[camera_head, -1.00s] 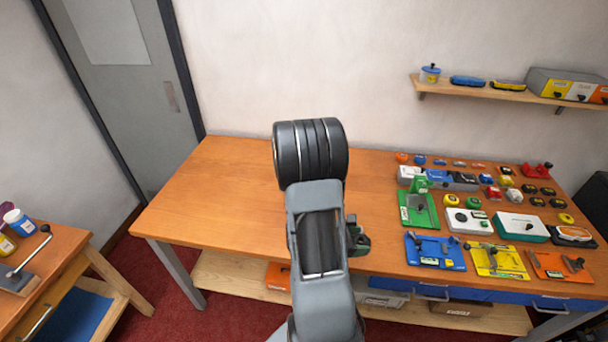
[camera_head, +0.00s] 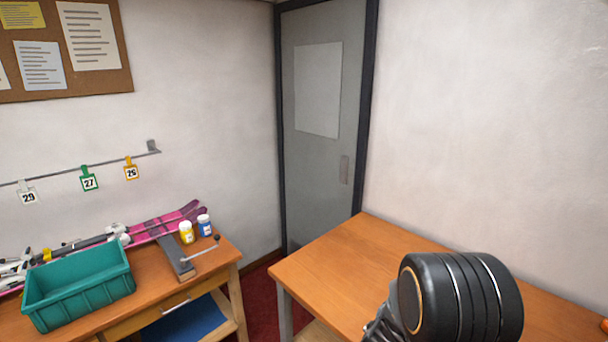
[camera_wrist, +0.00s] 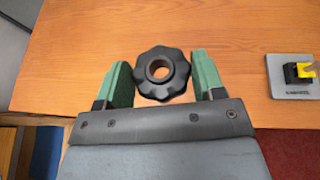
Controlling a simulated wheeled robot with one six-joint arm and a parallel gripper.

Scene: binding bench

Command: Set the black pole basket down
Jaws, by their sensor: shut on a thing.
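The black pole basket (camera_wrist: 147,86) is a scalloped disc with a round hole through its centre. In the wrist view it sits between the two green fingers of my gripper (camera_wrist: 162,80), which is shut on it. The orange wooden bench top (camera_wrist: 60,60) lies behind and below the basket; I cannot tell how much gap there is. In the head view the bench top (camera_head: 345,255) shows at the lower right, and my arm's dark joint hides the gripper's fingers and the basket.
A grey plate (camera_wrist: 283,92) with a black and yellow piece lies right of the basket. The bench top around the basket is clear. In the head view a side table (camera_head: 150,290) at left carries a teal crate (camera_head: 80,295), pink skis and two jars.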

